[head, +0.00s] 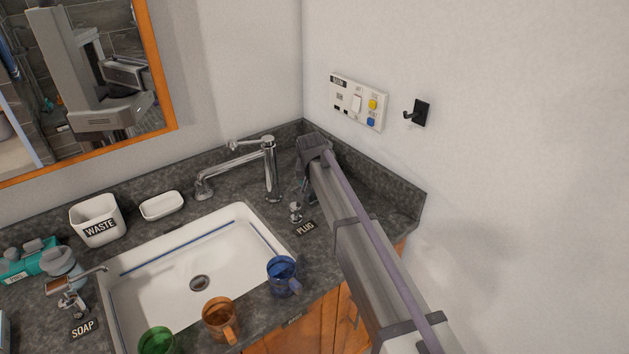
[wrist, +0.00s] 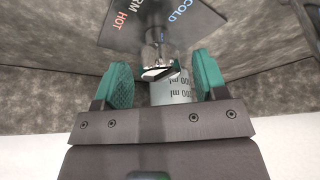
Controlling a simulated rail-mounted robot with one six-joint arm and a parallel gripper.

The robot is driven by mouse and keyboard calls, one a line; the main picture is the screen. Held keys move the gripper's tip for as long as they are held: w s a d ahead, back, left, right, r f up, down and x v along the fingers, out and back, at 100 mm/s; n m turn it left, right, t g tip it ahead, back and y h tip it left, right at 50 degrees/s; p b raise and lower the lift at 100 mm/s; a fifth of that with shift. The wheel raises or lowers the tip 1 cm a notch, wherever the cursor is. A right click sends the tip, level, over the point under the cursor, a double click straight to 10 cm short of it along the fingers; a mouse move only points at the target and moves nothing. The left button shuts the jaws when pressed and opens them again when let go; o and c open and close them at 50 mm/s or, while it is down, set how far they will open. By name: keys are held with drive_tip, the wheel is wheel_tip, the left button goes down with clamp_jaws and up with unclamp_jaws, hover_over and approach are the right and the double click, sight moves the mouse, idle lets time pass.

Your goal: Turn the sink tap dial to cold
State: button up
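In the wrist view, a dark label plate (wrist: 180,22) reads COLD, HOT and a partly cut word ending in RM. A small chrome dial (wrist: 158,72) stands in front of it, between my gripper's green finger pads. My gripper (wrist: 163,78) is open, and both pads appear apart from the dial. In the head view, my wrist and arm hide the dial and most of the gripper at the counter's back right.
A chrome plug knob (head: 296,212) with a PLUG label (head: 306,228) is left of my arm. Blue (head: 284,274), orange (head: 219,317) and green (head: 157,340) mugs line the front.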

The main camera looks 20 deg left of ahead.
drive_tip(key=shift+r, duration=0.1)
drive_tip(key=a+p+v, duration=0.1)
drive_tip(key=p+v, duration=0.9)
drive_tip(key=shift+d+r, duration=0.25)
drive_tip(key=shift+d, duration=0.25)
drive_tip(key=shift+s, duration=0.2)
drive_tip(key=s+d+g, duration=0.1)
drive_tip(key=s+d, duration=0.7)
drive_tip(key=d, duration=0.7)
drive_tip(key=s+d+f+m+g, duration=0.1)
drive_tip(key=s+d+g, duration=0.1)
drive_tip(key=s+d, duration=0.6)
drive_tip(key=s+d+m+g+h, duration=0.1)
drive_tip(key=s+d, duration=0.7)
drive_tip(key=d, duration=1.4)
drive_tip(key=shift+s+f, duration=0.15)
drive_tip(key=shift+s, duration=0.05)
